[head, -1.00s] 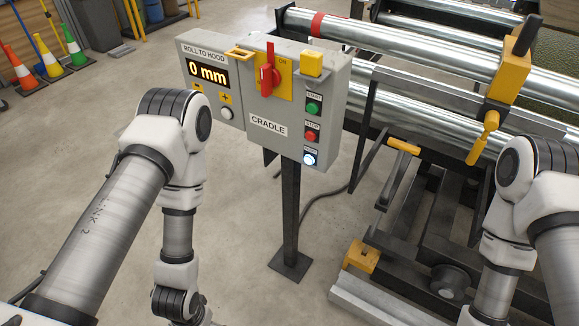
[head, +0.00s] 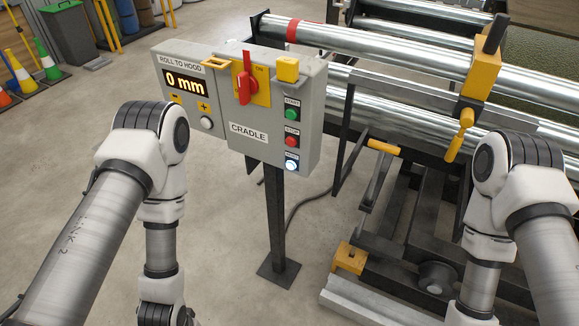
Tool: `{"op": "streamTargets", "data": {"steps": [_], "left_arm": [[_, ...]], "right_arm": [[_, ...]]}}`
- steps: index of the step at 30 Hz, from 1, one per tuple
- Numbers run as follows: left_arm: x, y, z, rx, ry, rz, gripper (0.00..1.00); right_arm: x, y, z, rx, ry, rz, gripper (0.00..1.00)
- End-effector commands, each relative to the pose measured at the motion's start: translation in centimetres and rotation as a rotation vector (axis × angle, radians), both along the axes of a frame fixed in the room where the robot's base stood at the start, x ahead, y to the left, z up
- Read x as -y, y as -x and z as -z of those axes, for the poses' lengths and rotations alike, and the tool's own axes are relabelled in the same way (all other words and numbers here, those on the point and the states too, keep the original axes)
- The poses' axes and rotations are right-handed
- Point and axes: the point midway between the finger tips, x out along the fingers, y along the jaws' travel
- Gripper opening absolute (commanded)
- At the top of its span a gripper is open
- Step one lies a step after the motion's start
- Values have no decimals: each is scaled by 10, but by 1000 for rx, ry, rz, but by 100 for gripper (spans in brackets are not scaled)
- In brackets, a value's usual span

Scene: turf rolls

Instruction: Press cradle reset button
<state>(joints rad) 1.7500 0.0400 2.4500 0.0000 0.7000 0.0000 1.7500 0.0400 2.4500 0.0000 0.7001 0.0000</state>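The grey cradle control box (head: 265,150) stands on a dark post in the middle of the head view. The front carries a red rotary switch (head: 246,84) on a yellow plate and a display reading 0 mm (head: 185,83). My two arms show at the left and right, apart from the box. Both grippers are below the frame.
A roller machine with shiny steel rollers (head: 400,50) and a yellow clamp (head: 480,75) fills the right. A yellow-ended metal frame (head: 350,258) lies low beside the post base (head: 279,268). Concrete floor (head: 225,220) is open between my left arm and the post. Cones stand far left.

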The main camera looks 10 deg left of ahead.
Motion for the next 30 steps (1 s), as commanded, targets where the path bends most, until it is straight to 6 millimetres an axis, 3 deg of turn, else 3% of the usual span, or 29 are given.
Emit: {"op": "streamTargets", "data": {"steps": [1,4,30], "left_arm": [[0,0,0,0,0,0,36],[0,0,0,0,0,0,1],[0,0,0,0,0,0,0]], "right_arm": [[0,0,0,0,0,0,0],[0,0,0,0,0,0,0],[0,0,0,0,0,0,0]]}}
